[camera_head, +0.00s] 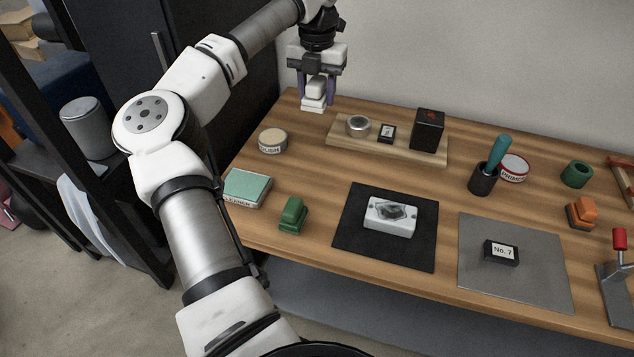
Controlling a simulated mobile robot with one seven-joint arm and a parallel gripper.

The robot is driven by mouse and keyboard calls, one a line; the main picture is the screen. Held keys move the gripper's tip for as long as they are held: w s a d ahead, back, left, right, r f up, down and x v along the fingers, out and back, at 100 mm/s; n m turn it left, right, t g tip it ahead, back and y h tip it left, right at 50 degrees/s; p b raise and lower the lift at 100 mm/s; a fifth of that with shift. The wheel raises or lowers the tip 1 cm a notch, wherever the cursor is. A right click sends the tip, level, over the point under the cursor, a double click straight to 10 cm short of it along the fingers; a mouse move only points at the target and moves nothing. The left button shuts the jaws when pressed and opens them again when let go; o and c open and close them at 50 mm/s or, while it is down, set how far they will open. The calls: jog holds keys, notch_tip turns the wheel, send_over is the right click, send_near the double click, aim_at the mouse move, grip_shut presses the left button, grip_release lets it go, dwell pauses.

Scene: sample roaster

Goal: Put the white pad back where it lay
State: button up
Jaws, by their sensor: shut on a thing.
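My gripper (316,93) is at the top of the view, over the back left corner of the table, pointing down. It is shut on the white pad (315,87), a small block with a raised grip and a wider base. The pad sits between the two fingers, upright. I cannot tell whether its base touches the table or hangs just above it. A green pad (292,213) of similar shape stands near the front left edge. An orange pad (580,214) of similar shape stands at the right.
A wooden board (425,155) at the back carries a metal tin, a small label block and a black box (428,130). A round tin (272,141) and a green-topped box (247,188) stand at left. The dark mat (350,238) and grey mat (480,284) each hold a block.

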aim_at(317, 171)
jog(key=shift+s+f, duration=0.1)
jog(key=shift+f, duration=0.6)
notch_tip(317, 171, down, 19)
jog(key=shift+f+p, duration=0.1)
jog(key=shift+p, duration=0.75)
jog(key=shift+f, duration=0.1)
jog(key=o, duration=1)
jog(key=shift+c, duration=0.2)
notch_tip(317, 171, up, 12)
jog(key=b, duration=0.1)
jog(key=shift+b, duration=0.35)
